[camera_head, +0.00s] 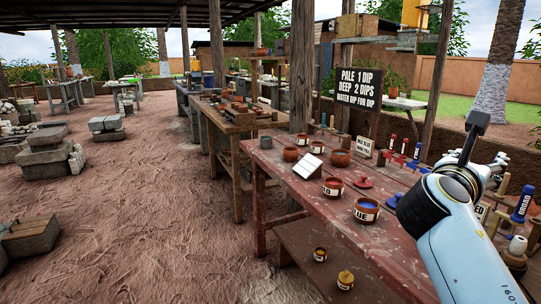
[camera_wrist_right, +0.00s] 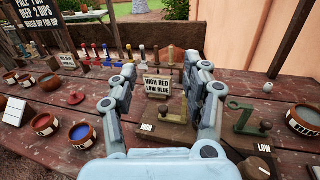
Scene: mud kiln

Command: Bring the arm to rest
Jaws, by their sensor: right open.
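My right arm comes in from the lower right in the head view, and its gripper (camera_head: 472,150) is raised above the right part of the red wooden table (camera_head: 290,215). In the right wrist view the two fingers of the right gripper (camera_wrist_right: 160,95) stand wide apart with nothing between them. Beyond the gap between the fingers is a small sign (camera_wrist_right: 158,85) reading "HIGH RED LOW BLUE". My left gripper is in neither view.
A green metal tool (camera_wrist_right: 250,120) stands right of the fingers. A dark sign (camera_head: 352,87) hangs behind. Open dirt floor (camera_head: 130,220) lies left.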

